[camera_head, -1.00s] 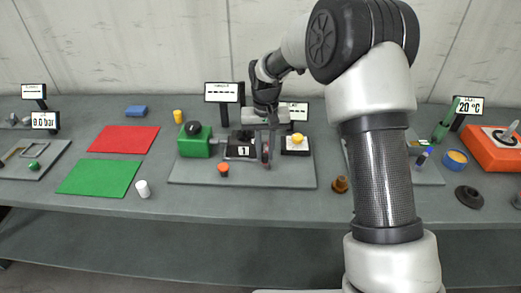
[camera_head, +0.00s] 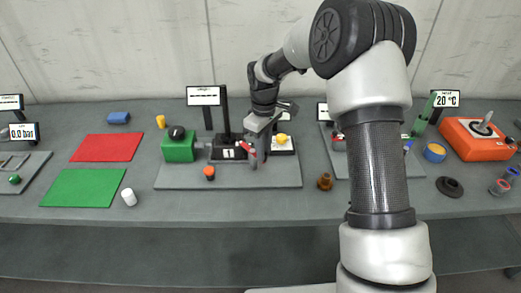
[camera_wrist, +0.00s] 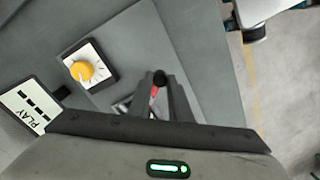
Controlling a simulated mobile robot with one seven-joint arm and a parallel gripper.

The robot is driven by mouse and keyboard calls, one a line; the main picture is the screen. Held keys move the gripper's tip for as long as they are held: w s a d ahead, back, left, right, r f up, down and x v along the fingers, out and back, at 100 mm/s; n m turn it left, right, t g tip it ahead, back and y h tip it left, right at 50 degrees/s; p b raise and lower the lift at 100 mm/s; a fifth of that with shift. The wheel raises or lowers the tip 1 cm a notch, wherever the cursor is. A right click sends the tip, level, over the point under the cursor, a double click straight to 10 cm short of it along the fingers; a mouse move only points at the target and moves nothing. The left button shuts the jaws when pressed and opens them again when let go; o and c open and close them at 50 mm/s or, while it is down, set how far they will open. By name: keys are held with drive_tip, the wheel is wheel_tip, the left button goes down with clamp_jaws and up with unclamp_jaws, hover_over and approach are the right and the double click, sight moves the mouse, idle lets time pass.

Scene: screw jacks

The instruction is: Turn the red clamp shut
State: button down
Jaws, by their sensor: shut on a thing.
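The red clamp (camera_head: 246,149) is on the grey board (camera_head: 190,181), just right of the black block marked 1 (camera_head: 228,153). Its red lever shows slanted up to the left beside my fingers. My gripper (camera_head: 253,160) is shut on the clamp's lever, with the fingers pointing down and turned at an angle. In the wrist view the red lever (camera_wrist: 154,96) and its dark round end (camera_wrist: 160,78) show between my two fingers. The fingers hide much of the clamp's lower part.
A green vise-like block (camera_head: 179,150) with a black knob stands left of the black block. An orange-topped knob (camera_head: 209,173) stands in front. Display signs (camera_head: 204,96) rise behind.

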drive_tip(key=shift+w+d+n, duration=0.2)
drive_tip(key=shift+n, duration=0.3)
drive_tip(key=c, duration=1.6)
unclamp_jaws()
wheel_tip(320, 180, up, 18)
drive_tip(key=shift+f, duration=0.25)
